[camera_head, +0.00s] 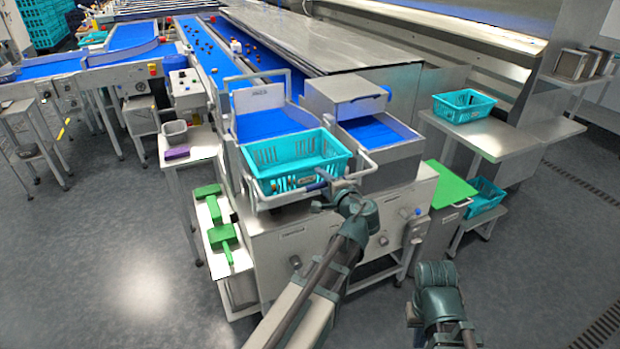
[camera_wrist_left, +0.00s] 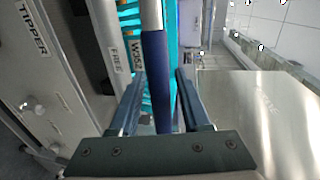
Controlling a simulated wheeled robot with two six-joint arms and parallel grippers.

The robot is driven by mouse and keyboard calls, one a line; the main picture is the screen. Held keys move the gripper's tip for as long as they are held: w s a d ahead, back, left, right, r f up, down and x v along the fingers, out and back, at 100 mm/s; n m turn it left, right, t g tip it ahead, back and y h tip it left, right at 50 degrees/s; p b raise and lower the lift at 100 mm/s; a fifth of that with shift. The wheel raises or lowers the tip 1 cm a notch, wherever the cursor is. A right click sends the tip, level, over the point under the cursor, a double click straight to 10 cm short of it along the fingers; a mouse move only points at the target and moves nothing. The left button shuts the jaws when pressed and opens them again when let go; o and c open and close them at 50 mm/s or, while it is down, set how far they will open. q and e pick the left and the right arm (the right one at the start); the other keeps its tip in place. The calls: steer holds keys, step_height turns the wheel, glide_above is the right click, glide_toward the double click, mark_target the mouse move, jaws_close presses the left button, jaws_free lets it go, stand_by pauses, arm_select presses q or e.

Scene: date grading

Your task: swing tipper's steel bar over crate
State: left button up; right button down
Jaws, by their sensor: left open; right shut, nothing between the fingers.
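The turquoise crate (camera_head: 285,150) sits upright on the tipper (camera_head: 325,236). The tipper's steel bar (camera_head: 277,204) runs along the crate's front side, with a blue grip sleeve. In the left wrist view the blue sleeve (camera_wrist_left: 155,80) lies between the fingers, and the crate (camera_wrist_left: 130,15) shows behind it. My left gripper (camera_head: 318,197) is open, its fingers on either side of the sleeve; I cannot tell whether they touch it. My right gripper (camera_head: 437,278) is shut and empty, low and apart from the tipper; its fingertips are hard to make out.
Another turquoise crate (camera_head: 463,106) stands on a steel table at right. A green board (camera_head: 450,187) lies beside the tipper, with a crate (camera_head: 486,194) on a low stand. Green tools (camera_head: 222,236) lie at left. A blue belt (camera_head: 210,55) runs behind. The floor in front is clear.

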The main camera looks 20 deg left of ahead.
arm_select(q)
steer(key=shift+w+a, duration=0.2)
steer(key=shift+c, duration=0.2)
jaws_close()
stand_by(1.2)
